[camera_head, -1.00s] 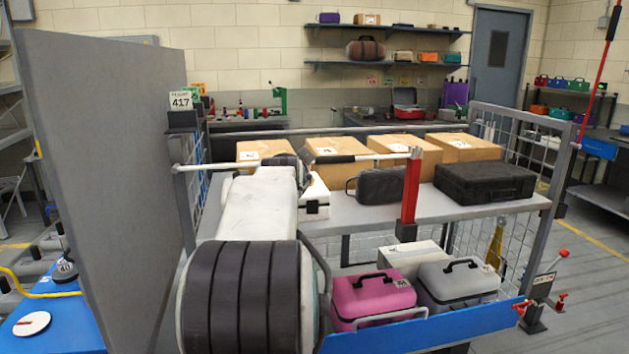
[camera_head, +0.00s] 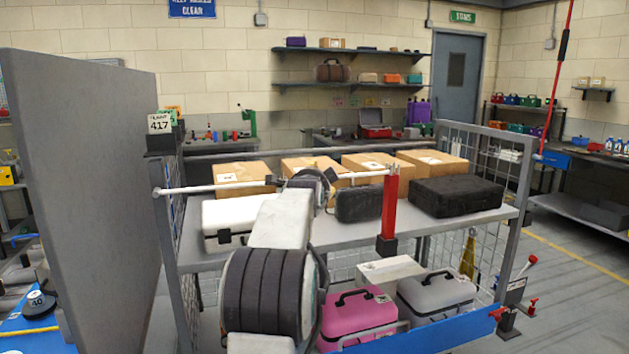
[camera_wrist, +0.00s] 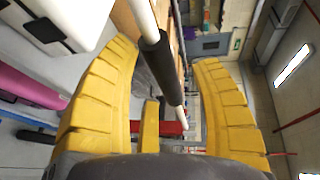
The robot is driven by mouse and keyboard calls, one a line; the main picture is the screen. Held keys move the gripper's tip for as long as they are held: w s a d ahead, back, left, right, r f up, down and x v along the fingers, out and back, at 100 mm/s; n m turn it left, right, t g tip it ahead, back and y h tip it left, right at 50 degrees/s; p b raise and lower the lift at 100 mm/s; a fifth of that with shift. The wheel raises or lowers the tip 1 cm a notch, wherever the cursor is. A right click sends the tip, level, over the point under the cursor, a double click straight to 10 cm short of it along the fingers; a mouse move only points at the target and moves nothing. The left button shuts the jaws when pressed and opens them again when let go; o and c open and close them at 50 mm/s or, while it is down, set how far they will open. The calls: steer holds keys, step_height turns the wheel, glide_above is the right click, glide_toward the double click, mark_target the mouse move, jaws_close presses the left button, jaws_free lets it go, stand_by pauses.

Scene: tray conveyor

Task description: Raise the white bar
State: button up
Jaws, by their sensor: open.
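The white bar (camera_head: 213,188) runs level across the front of the shelf, from a left upright to the red post (camera_head: 390,208) at its right end. A black sleeve (camera_wrist: 158,65) covers part of the bar. My gripper (camera_wrist: 165,58) is open; in the wrist view its yellow fingers stand on either side of the bar and sleeve, with gaps on both sides. The red post also shows beyond the bar in the wrist view (camera_wrist: 172,128). In the head view my arm hides the gripper's fingers and part of the bar.
Behind the bar, the grey shelf (camera_head: 455,219) holds cardboard boxes (camera_head: 242,173), a white case (camera_head: 222,215) and black cases (camera_head: 457,195). Pink (camera_head: 357,318) and grey (camera_head: 437,297) cases stand below. A grey panel (camera_head: 90,200) rises at left. The floor at right is open.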

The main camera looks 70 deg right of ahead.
steer(key=shift+w+d+f, duration=0.1)
steer(key=shift+d, duration=0.3)
steer(key=shift+o, duration=0.2)
jaws_close()
stand_by(0.3)
